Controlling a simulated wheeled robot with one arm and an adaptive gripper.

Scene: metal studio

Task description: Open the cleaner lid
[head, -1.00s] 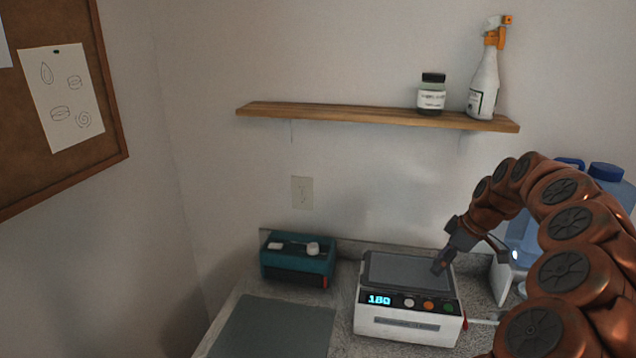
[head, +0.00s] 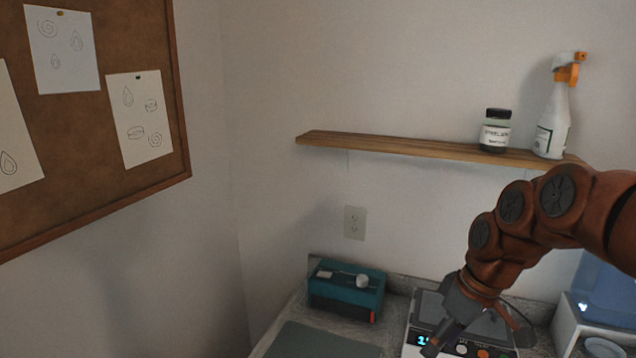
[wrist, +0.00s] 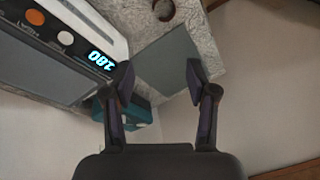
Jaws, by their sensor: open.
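The cleaner (head: 412,347) is a white box with a flat dark-grey lid (head: 427,302) on top, which looks shut. Its front panel has a lit display and white and orange buttons; the arm hides part of it in the head view. In the wrist view the cleaner (wrist: 98,22) is at upper left, with the lid (wrist: 40,72) and the display reading 180. My gripper (head: 433,346) is over the front left part of the cleaner in the head view. In the wrist view my gripper (wrist: 160,74) has its fingers spread with nothing between them, beside the cleaner.
A teal box (head: 335,296) stands left of the cleaner on the speckled counter. A grey mat (head: 315,343) lies in front of it. A wooden shelf (head: 400,147) above holds a jar (head: 496,131) and a spray bottle (head: 553,125). A blue-topped container (head: 608,290) is at right.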

